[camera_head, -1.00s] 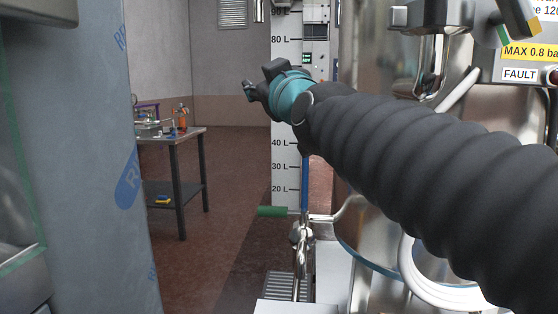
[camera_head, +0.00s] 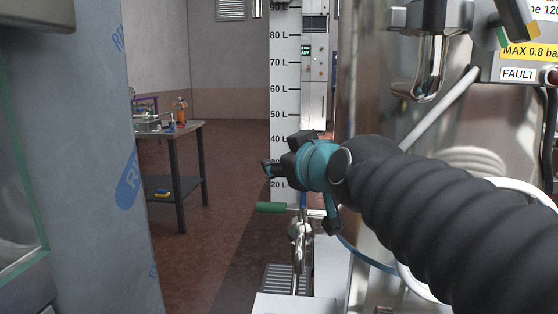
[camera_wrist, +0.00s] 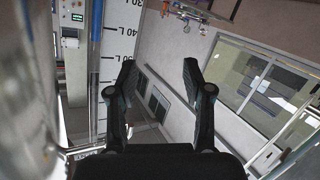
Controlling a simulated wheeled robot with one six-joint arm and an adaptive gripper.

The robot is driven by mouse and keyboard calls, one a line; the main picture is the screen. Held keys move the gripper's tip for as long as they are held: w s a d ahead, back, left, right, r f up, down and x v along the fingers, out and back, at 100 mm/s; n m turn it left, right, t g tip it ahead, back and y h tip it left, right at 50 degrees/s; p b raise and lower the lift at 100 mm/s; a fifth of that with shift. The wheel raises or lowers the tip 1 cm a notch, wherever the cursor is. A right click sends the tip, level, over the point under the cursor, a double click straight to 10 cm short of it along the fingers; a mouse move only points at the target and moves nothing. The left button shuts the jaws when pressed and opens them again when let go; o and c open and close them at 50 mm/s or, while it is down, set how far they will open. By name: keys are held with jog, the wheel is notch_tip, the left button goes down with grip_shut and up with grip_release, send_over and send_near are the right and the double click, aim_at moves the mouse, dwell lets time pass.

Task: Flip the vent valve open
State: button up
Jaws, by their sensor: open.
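A green lever handle (camera_head: 271,207), which looks like the vent valve's handle, lies level and points left from a shiny metal valve body (camera_head: 302,240) low in the head view. I cannot read a label on it. My gripper (camera_head: 268,170) is above the green handle in the picture, apart from it, with its jaws toward the left. In the wrist view my gripper (camera_wrist: 158,78) has its two dark fingers spread with nothing between them. The green handle cannot be made out in the wrist view.
A white litre scale (camera_head: 284,110) stands behind my gripper. Shiny tank metal and a grey box marked FAULT (camera_head: 518,74) are at right. A film-wrapped column (camera_head: 85,160) stands at left. A dark table (camera_head: 178,138) with small items is farther back. Floor between is clear.

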jog(key=shift+f, duration=0.15)
dwell(0.4)
jog(key=w+a+r+n+t+h+p, duration=0.1)
jog(key=w+a+r+n+t+h, duration=0.15)
jog(key=r+n+h, duration=0.6)
jog(key=w+a+r+n+t+h, duration=0.2)
jog(key=r+n+t+h, duration=0.1)
jog(key=r+n, duration=0.9)
jog(key=w+a+r+n+t+h+p, duration=0.1)
jog(key=w+a+r+n+t+h, duration=0.3)
jog(key=r+n, duration=0.65)
jog(key=shift+m+g+h, duration=0.55)
jog(key=shift+m+g, duration=0.1)
jog(key=shift+m, duration=0.15)
jog(key=p+x, duration=0.1)
jog(key=x, duration=0.2)
jog(key=s+d+p+x, duration=0.1)
jog(key=p+x, duration=0.1)
jog(key=x, duration=0.2)
jog(key=s+r+p+x, duration=0.1)
jog(key=x, duration=0.3)
jog(key=shift+d+r+p, duration=0.1)
jog(key=shift+d+p, duration=0.2)
jog(key=shift+w, duration=0.1)
grip_shut()
